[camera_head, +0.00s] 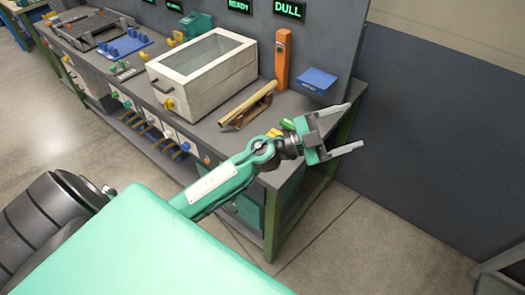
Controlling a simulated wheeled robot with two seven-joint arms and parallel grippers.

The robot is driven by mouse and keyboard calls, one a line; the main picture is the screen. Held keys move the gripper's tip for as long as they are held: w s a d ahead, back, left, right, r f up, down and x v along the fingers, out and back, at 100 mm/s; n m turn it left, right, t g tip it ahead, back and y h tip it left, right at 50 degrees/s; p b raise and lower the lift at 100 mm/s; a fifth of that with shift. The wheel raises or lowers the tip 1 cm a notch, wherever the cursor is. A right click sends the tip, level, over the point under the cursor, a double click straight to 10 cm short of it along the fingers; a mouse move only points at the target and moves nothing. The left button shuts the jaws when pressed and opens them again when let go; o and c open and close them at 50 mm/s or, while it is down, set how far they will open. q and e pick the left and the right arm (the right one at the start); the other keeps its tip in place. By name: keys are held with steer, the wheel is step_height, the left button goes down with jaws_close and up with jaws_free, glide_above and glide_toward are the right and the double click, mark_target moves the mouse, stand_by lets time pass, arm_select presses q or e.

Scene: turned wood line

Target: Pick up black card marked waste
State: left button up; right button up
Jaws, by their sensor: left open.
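I cannot make out a black card marked waste in the head view. My left gripper (355,126) is open and empty, its two pale fingers spread and pointing right. It shows beyond the right end of the workbench (210,128), in front of the dark grey wall. Its arm crosses the bench's front right corner and hides part of it. My right gripper is not in view.
A pale lidded box (203,70) stands on the bench. Right of it are a turned wood piece (246,103) on a brown cradle, an orange upright block (283,58) and a blue box (316,80). Black signs read READY (232,6) and DULL (289,10).

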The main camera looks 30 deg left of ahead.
arm_select(q)
step_height(320, 180, down, 10)
steer(key=w+a+f+m+g+y, duration=0.1)
steer(key=w+a+m+g+y, duration=0.15)
steer(key=m+g+y, duration=0.6)
steer(key=w+a+n+g+y, duration=0.1)
steer(key=a+n+g+y, duration=0.6)
steer(key=a, duration=1.5)
steer(key=shift+n+t+y, duration=0.35)
steer(key=shift+t, duration=0.1)
step_height(320, 180, down, 8)
steer(key=p, duration=0.2)
steer(key=shift+w+f+p, duration=0.15)
steer(key=shift+f+p, duration=0.1)
steer(key=shift+p, duration=0.1)
step_height(320, 180, down, 5)
steer(key=p, duration=0.3)
steer(key=shift+d+r, duration=0.1)
steer(key=shift+f, duration=0.45)
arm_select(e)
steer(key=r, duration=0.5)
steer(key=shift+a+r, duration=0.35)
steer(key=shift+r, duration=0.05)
arm_select(q)
steer(key=shift+c, duration=0.2)
